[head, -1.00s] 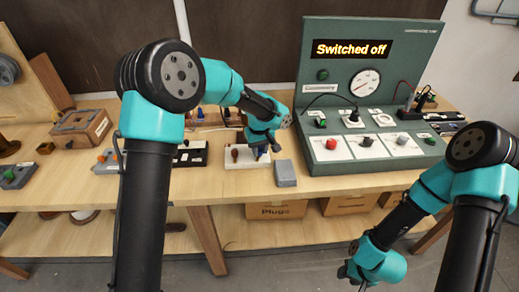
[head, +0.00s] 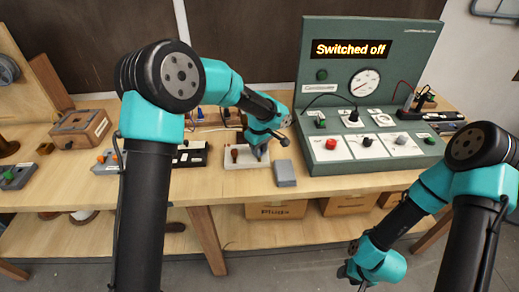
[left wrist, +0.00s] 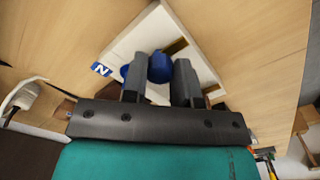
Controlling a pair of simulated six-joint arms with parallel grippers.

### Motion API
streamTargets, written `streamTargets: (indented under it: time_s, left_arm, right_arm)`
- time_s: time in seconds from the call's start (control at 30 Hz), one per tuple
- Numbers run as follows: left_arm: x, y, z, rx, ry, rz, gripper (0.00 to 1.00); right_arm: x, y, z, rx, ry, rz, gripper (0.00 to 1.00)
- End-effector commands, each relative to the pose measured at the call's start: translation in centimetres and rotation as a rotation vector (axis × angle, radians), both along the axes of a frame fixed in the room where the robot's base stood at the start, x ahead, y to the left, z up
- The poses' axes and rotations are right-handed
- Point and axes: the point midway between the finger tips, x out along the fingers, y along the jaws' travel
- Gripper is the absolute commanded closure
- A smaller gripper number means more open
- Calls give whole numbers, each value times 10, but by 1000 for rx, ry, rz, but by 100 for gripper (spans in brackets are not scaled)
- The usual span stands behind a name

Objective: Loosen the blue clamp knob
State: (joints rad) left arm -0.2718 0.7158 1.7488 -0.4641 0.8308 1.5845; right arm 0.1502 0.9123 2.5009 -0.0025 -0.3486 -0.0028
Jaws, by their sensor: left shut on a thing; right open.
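The blue clamp knob (left wrist: 160,68) sits between the two fingers of my left gripper (left wrist: 160,80) in the left wrist view, and the fingers are shut on it. The knob is on a white block (left wrist: 182,22) with a blue "N" label (left wrist: 101,69) near one corner. In the head view my left gripper (head: 260,150) reaches down over the same white block (head: 235,158), and the knob is mostly hidden by the gripper. My right gripper (head: 354,275) is low at the bottom, in front of the bench, open and far from the knob.
A grey block (head: 285,173) stands just right of the white block. A green test panel (head: 365,120) with a gauge and a "Switched off" display stands further right. A black holder (head: 190,155) lies to the left. The front bench edge is close.

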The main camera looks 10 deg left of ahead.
Motion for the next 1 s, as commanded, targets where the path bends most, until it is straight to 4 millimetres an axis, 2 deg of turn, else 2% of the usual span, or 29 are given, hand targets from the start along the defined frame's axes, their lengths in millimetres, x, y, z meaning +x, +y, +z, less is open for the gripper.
streamTargets:
  time_s: [0.1, 0.13, 0.37, 0.73, 0.87, 1.0]
  left_arm:
    - [0, 0, 1, -1, -1, 1, 97]
    - [0, 0, 1, -1, -1, 1, 70]
    - [0, 0, 0, -1, -1, 0, 48]
    - [0, 0, 5, -1, -2, 0, 47]
    - [1, 0, 17, -1, -3, 0, 47]
    - [1, 0, 39, -1, -4, -1, 47]
  right_arm:
    - [0, 0, 0, 0, 0, 0, 57]
    - [0, 0, 0, 0, 0, 0, 57]
    - [0, 0, 0, 0, 0, 0, 57]
    - [0, 0, 0, 0, 0, 0, 57]
    - [0, 0, 0, 0, 0, 0, 57]
    - [0, 0, 0, 0, 0, 0, 57]
